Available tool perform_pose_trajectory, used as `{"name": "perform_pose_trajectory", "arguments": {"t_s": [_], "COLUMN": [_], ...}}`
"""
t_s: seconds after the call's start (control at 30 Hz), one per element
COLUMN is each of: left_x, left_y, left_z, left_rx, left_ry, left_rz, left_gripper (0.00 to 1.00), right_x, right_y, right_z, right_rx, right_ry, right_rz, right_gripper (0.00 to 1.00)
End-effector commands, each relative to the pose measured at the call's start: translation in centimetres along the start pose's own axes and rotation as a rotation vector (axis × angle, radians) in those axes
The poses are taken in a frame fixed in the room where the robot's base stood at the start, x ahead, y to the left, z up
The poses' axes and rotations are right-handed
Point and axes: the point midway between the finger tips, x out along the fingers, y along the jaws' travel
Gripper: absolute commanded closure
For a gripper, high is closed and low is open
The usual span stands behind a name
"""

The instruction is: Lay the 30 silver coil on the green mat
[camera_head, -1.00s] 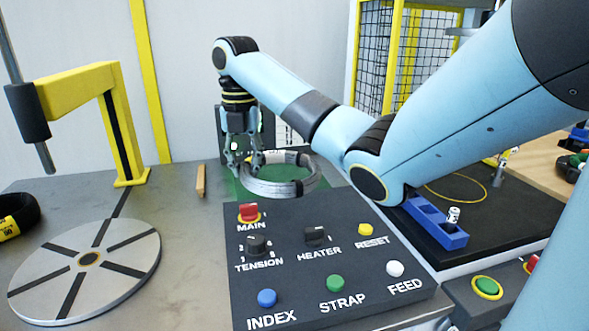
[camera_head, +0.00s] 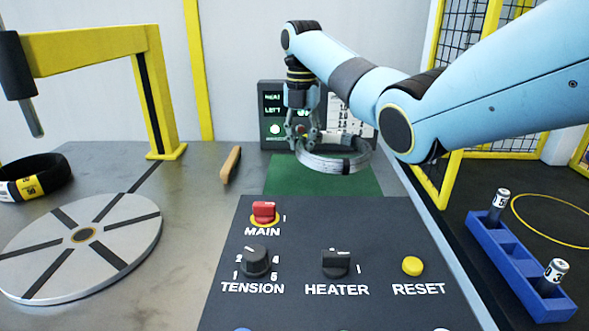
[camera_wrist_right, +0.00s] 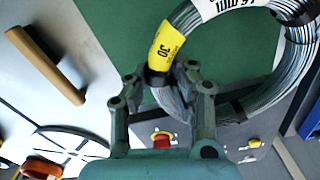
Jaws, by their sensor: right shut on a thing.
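The silver coil (camera_head: 335,165) is a ring of grey strands with dark bands. In the right wrist view the coil (camera_wrist_right: 262,98) carries a yellow tag reading 30 and a white label. My right gripper (camera_head: 303,143) is shut on the coil's left side; in the wrist view its fingers (camera_wrist_right: 165,85) close around the rim by the yellow tag. The coil hangs nearly level over the back part of the green mat (camera_head: 320,187), seemingly above it; the exact gap is hard to judge. The mat (camera_wrist_right: 118,38) also shows beneath the coil. My left gripper is out of view.
The control panel (camera_head: 300,213) stands in front of the mat. A wooden bar (camera_head: 231,163) lies left of it, and a display box (camera_head: 270,138) stands behind. A turntable (camera_head: 125,235), yellow post (camera_head: 158,105) and black coil (camera_head: 40,172) are at the left; a blue tray (camera_head: 490,240) is at the right.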

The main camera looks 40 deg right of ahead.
Motion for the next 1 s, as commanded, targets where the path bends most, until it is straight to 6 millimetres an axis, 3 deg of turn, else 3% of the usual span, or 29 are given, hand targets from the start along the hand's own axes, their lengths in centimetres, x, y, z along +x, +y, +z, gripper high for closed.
{"name": "perform_pose_trajectory", "arguments": {"t_s": [0.1, 0.3, 0.47, 0.7, 0.97, 1.0], "left_x": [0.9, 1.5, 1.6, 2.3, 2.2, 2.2], "left_y": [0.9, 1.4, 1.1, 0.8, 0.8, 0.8], "left_z": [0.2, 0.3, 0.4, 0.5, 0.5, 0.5], "left_rx": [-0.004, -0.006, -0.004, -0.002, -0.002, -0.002], "left_ry": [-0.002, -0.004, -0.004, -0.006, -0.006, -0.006], "left_rz": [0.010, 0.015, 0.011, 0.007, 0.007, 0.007], "left_gripper": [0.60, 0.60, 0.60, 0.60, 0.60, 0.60], "right_x": [1.1, 1.9, 2.6, 5.8, 5.9, 6.1], "right_y": [1.6, 2.8, 2.9, 2.9, 2.9, 2.9], "right_z": [0.8, 1.5, 1.6, 1.5, 1.6, 1.5], "right_rx": [0.000, -0.002, -0.002, -0.002, -0.002, -0.002], "right_ry": [0.001, 0.000, 0.001, 0.000, -0.001, 0.001], "right_rz": [0.001, 0.000, -0.002, -0.002, -0.001, -0.002], "right_gripper": [1.00, 1.00, 1.00, 1.00, 1.00, 0.77]}}
